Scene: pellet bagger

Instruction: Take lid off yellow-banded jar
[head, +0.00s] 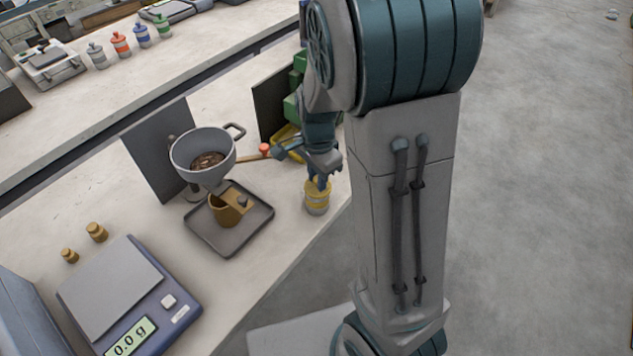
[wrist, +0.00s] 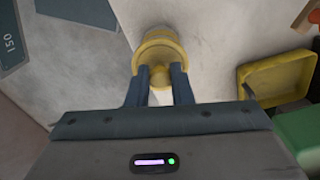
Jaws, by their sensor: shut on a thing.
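The yellow-banded jar (head: 317,199) stands upright at the right edge of the bench in the head view, with a yellow lid (head: 318,184) on top. My gripper (head: 320,176) is right above the jar, partly hidden by my arm. In the wrist view the two fingers of my gripper (wrist: 160,80) are closed on the knob of the yellow lid (wrist: 160,52). The lid appears to sit on the jar; whether there is a gap between them cannot be told. Most of the jar body is hidden under the lid in the wrist view.
A grey hopper (head: 203,152) stands over a dark tray (head: 229,240) holding a brown cup (head: 228,208). A yellow bin (wrist: 275,80) lies right of the jar in the wrist view. A scale (head: 128,290) reading 0.0 g stands front left. The bench edge is close to the jar.

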